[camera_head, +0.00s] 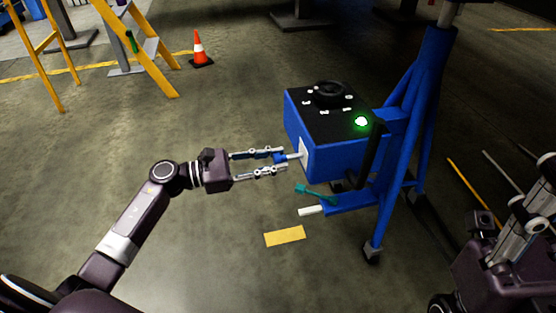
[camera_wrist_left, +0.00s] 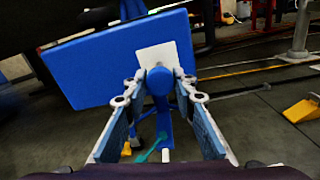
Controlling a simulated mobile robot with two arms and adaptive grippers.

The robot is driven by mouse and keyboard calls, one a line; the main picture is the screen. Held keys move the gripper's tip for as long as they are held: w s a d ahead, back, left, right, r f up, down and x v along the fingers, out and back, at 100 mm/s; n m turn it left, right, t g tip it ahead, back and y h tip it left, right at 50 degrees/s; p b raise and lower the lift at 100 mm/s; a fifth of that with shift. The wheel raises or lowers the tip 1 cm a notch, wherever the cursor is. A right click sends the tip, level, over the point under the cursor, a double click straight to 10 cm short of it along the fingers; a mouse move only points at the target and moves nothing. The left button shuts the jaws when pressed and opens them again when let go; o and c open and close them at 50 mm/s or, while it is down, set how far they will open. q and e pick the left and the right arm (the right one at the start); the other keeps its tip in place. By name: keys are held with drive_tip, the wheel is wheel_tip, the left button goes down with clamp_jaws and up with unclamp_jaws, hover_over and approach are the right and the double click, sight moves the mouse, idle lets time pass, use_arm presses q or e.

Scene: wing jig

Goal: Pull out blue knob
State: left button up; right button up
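The blue knob (camera_wrist_left: 159,80) sticks out from a white plate (camera_head: 303,154) on the left side of a blue box (camera_head: 340,160) with a black top. My left gripper (camera_head: 284,161) is at the knob, its two fingers spread apart. In the left wrist view the fingers (camera_wrist_left: 158,92) stand on either side of the round knob, with dark gaps visible beside it. The knob's tip sits near the upper finger in the head view. My right arm shows at the right edge, but its fingers cannot be made out.
A blue stand (camera_head: 415,130) carries the box, with a green light (camera_head: 361,121) on top. A teal handle (camera_head: 315,193) and a white-ended bar (camera_head: 311,211) project below the gripper. A yellow floor patch (camera_head: 285,236) lies beneath. An orange cone (camera_head: 200,48) stands far off.

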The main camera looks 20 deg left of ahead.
use_arm(q)
drive_tip(key=o, duration=0.4)
drive_tip(key=shift+s+a, duration=0.1)
drive_tip(key=shift+a, duration=0.05)
drive_tip(key=v, duration=1.2)
